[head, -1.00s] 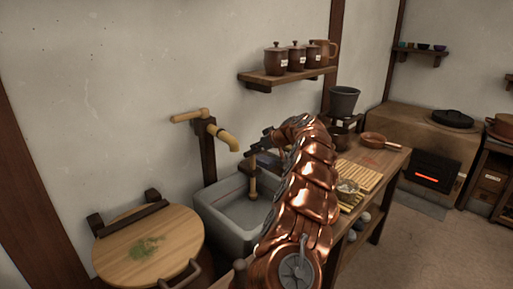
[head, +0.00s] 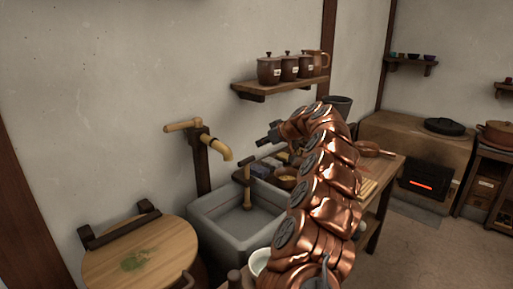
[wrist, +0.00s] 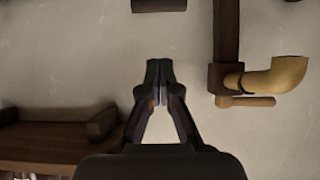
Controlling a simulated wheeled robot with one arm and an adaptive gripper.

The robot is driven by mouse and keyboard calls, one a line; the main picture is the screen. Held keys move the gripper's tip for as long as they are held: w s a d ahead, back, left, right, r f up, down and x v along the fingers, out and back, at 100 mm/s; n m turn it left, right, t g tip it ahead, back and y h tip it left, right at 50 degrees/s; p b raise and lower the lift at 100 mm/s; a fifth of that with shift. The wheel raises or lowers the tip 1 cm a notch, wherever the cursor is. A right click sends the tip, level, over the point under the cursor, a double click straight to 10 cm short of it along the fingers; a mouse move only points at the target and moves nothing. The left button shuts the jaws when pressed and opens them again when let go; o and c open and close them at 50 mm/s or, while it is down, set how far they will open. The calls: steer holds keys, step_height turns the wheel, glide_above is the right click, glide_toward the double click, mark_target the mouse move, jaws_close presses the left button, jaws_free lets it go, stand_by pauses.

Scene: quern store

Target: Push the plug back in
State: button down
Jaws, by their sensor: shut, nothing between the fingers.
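In the head view an upright wooden stick with a short crossbar (head: 247,186) stands in the grey sink (head: 207,222); it looks like the plug, but its lower end and seat are hard to make out. A bamboo spout (head: 222,149) on a dark post is above the sink's left side. My gripper (head: 262,140) is above and right of the stick, apart from it. In the wrist view, which appears upside down, my gripper (wrist: 158,98) is shut and empty before the plain wall. The spout (wrist: 277,76) is to its right.
A round wooden lid (head: 145,262) with green bits lies left of the sink. A wall shelf (head: 285,86) with lidded jars is above my gripper. A pan (head: 368,149) is on the worktop behind my arm. A pale bowl (head: 260,261) stands by the sink's front.

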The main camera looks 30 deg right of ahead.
steer(key=shift+v, duration=1.75)
